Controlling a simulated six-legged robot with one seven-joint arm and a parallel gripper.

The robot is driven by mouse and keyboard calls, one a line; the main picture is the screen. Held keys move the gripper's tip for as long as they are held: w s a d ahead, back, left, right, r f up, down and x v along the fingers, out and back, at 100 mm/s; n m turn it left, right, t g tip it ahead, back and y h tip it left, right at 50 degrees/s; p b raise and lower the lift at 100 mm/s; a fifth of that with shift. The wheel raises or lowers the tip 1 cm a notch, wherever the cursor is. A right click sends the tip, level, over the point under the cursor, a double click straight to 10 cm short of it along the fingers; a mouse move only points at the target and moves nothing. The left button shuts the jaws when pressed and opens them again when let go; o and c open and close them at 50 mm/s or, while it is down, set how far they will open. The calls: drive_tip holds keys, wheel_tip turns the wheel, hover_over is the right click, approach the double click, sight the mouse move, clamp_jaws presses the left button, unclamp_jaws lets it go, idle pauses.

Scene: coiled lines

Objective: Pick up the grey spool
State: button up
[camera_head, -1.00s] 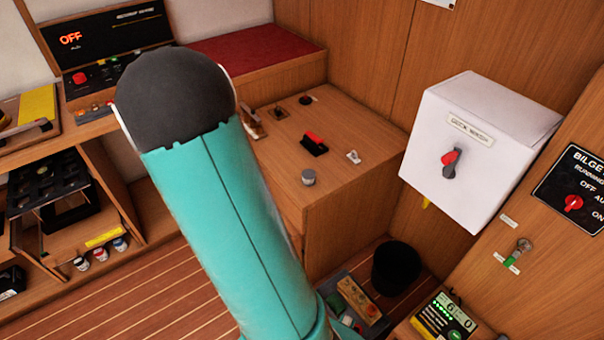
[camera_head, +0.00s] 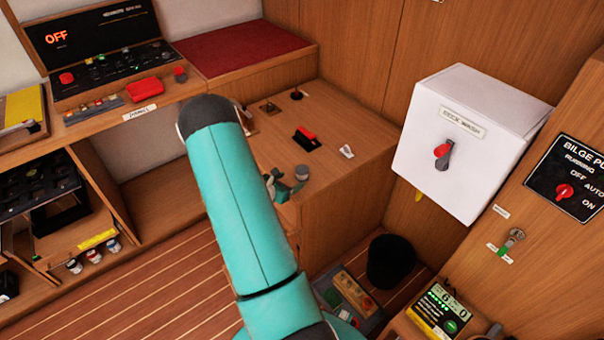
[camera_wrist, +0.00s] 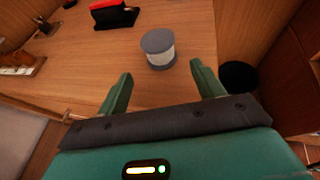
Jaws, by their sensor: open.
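The grey spool (camera_head: 302,173), a short cylinder with a grey top and a pale band, stands upright near the front edge of the wooden counter (camera_head: 345,150). In the wrist view the spool (camera_wrist: 158,48) lies just beyond my gripper (camera_wrist: 158,85), roughly between the lines of its two green fingers. The fingers are wide apart and empty, and do not touch the spool. In the head view my gripper (camera_head: 285,186) is beside the spool on its left, partly hidden by my teal arm.
A white deck wash box (camera_head: 470,140) hangs at right. A black bin (camera_head: 390,262) stands below the counter.

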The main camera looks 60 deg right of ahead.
sight(299, 175)
drive_tip(key=x, duration=0.6)
drive_tip(key=shift+s+d+r, duration=0.15)
drive_tip(key=shift+d, duration=0.35)
drive_tip(key=shift+c, duration=0.2)
drive_tip(key=c, duration=1)
